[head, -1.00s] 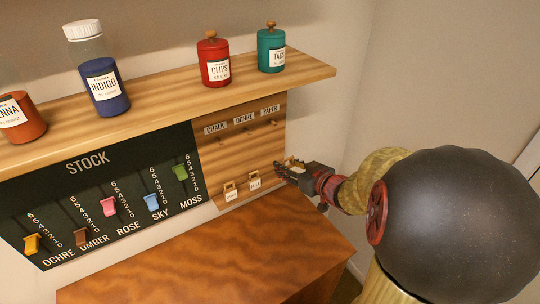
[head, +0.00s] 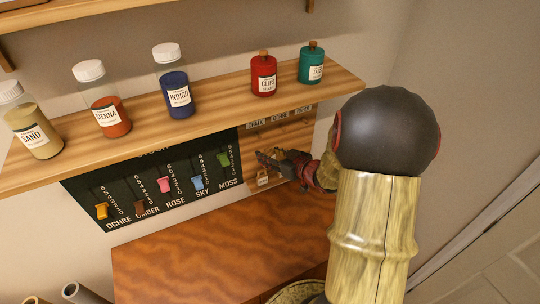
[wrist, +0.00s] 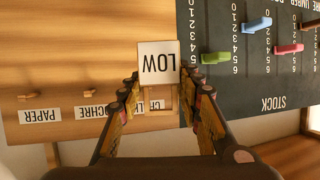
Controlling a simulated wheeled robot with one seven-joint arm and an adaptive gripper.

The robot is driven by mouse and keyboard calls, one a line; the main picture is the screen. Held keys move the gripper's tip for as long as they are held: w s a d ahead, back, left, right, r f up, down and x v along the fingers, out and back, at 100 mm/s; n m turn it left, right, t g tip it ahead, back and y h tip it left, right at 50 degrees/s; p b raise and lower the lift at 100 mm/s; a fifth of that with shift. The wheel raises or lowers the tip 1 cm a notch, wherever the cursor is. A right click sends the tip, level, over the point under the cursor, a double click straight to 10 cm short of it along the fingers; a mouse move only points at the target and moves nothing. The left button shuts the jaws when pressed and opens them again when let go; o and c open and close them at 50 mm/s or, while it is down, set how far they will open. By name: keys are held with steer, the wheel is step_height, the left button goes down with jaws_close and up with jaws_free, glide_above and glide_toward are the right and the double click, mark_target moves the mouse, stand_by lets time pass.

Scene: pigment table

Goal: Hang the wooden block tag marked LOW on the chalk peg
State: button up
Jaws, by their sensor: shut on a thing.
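The LOW tag (wrist: 158,62), a pale plate with a wooden frame, is held between the fingers of my gripper (wrist: 158,88) in the wrist view, where it appears upside down. My gripper (head: 268,158) is in front of the wooden peg board in the head view. The chalk label (wrist: 133,106) is partly covered by the tag and its frame. The chalk peg itself is hidden, so I cannot tell whether the tag touches it. The same label (head: 258,125) shows above my gripper in the head view.
The ochre peg (wrist: 90,92) and paper peg (wrist: 27,97) are bare. The slider board (head: 150,185) is to the left. A shelf (head: 215,108) with jars juts out above. The brown tabletop (head: 215,255) below is clear.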

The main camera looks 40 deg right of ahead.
mark_target(254, 138)
steer(key=shift+w+r, duration=0.1)
steer(key=shift+r, duration=0.05)
steer(key=shift+w+d, duration=0.15)
steer(key=shift+d, duration=0.1)
steer(key=shift+w+d+f+b, duration=0.1)
steer(key=shift+w+d+b, duration=0.3)
steer(key=shift+w, duration=0.75)
steer(key=shift+w+d+f+b, duration=0.15)
steer(key=shift+w+b, duration=0.4)
steer(key=shift+w, duration=0.65)
steer(key=shift+w+d+f+b, duration=0.1)
steer(key=shift+w+d+b, duration=0.3)
steer(key=shift+w, duration=0.75)
steer(key=shift+w+r, duration=0.1)
steer(key=shift+w, duration=0.15)
